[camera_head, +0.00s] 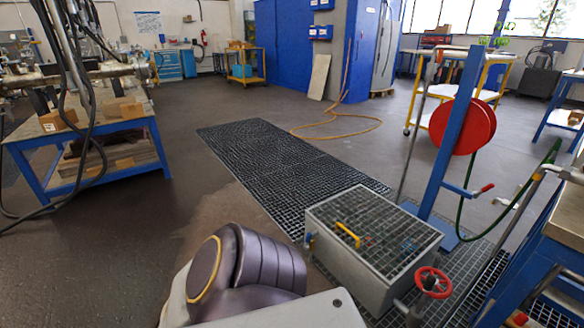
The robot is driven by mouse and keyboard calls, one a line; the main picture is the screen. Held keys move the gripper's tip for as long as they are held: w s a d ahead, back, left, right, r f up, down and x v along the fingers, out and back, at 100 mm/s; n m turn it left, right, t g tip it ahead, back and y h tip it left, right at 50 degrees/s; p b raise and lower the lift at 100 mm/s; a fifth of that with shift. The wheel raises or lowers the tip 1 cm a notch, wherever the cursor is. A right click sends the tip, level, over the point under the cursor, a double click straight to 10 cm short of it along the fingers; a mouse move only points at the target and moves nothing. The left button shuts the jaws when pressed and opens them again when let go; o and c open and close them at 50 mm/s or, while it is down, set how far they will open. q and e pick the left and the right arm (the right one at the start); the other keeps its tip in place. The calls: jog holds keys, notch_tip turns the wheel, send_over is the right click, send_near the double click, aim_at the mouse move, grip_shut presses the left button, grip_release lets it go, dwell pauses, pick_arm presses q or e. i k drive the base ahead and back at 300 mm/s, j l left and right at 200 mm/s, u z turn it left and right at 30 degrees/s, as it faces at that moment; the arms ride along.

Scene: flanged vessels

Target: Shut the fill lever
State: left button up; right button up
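I cannot tell for certain which part is the fill lever. A lever with a red grip (483,189) sticks out to the right from the blue post (450,140). A red handwheel (433,282) sits at the box's front right corner. A dark, rounded link of mine fills the lower middle of the view, left of the box. Neither of my grippers is in view.
A red disc-shaped reel (463,126) is on the post, and a green hose (510,205) loops at its right. A blue-framed bench (555,235) stands at the right edge. Floor grating (275,160) runs behind the box. The floor at left (130,225) is clear.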

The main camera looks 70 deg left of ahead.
aim_at(308, 241)
jog(key=u, duration=2.3)
